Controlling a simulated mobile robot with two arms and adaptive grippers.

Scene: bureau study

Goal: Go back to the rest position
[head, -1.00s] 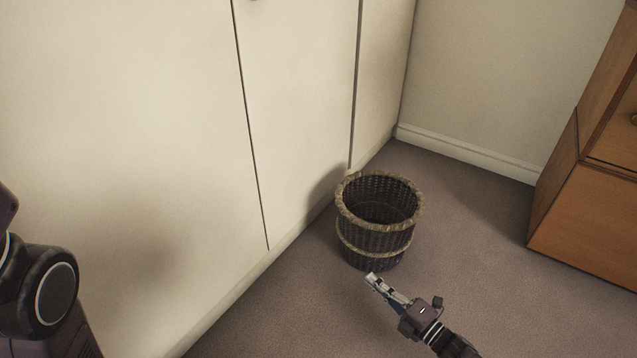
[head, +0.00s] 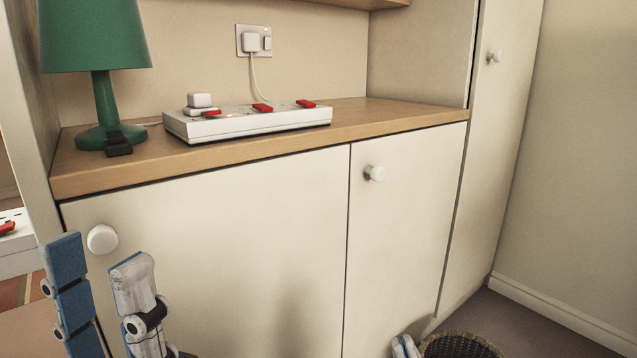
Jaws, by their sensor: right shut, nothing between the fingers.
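My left gripper (head: 98,262) stands upright at the lower left of the head view, close to the camera. Its two fingers, one blue and one pale and worn, are spread apart with nothing between them. It appears in front of the white cabinet doors. My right gripper (head: 404,347) shows only as a fingertip at the bottom edge, just left of the wicker basket (head: 462,344). It is shut and holds nothing. The rest of the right arm is out of the picture.
A wooden counter (head: 400,115) above the cabinet (head: 240,230) bears a green lamp (head: 97,60) and a white power strip (head: 245,123) with red switches. A plug sits in the wall socket (head: 253,41). White door knobs (head: 102,239) stick out. Carpet (head: 520,325) shows at lower right.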

